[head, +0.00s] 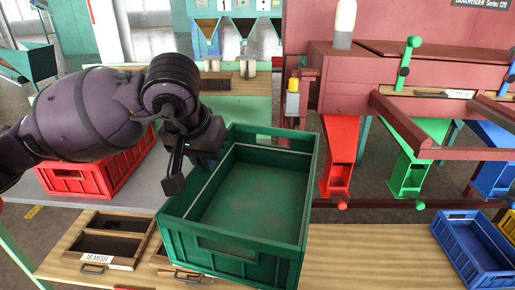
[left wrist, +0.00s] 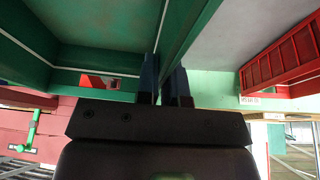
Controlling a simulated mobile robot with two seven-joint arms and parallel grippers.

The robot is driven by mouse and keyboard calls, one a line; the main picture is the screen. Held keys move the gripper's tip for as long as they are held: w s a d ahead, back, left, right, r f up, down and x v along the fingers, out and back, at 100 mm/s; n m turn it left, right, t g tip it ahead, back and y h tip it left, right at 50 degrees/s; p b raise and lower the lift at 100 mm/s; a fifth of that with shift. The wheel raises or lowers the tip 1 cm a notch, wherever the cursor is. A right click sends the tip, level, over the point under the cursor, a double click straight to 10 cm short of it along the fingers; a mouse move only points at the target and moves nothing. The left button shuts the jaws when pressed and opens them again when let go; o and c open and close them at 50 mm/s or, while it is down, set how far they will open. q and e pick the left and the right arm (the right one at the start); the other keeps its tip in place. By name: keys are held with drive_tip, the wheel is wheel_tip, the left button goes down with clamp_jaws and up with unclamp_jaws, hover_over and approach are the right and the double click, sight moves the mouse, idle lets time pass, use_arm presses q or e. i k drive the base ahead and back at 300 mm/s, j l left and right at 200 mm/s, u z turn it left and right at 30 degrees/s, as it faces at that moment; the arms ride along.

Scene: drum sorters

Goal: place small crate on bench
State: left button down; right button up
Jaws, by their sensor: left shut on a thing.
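A green open crate (head: 245,245) is in the middle of the head view, empty, with its near end over the wooden bench top (head: 350,255). I cannot tell whether its base touches the bench. My left gripper (head: 203,158) is shut on the crate's left side wall. In the left wrist view, the two dark fingers (left wrist: 167,88) stand on either side of the green wall (left wrist: 182,45). The crate hides part of the bench. My right gripper is in neither view.
A red crate (head: 75,180) sits on the grey surface at left. A blue crate (head: 470,250) stands on the bench at right. A wooden tray labelled 16 MESH (head: 105,245) lies at front left. Red (head: 340,150) and green (head: 415,160) chutes stand behind. Bench between green and blue crates is clear.

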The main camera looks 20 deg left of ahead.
sight(388, 259)
drive_tip(key=k+l, duration=0.1)
drive_tip(key=l, duration=1.45)
drive_tip(key=k+l+z, duration=0.1)
drive_tip(key=l, duration=0.65)
drive_tip(key=i, duration=0.95)
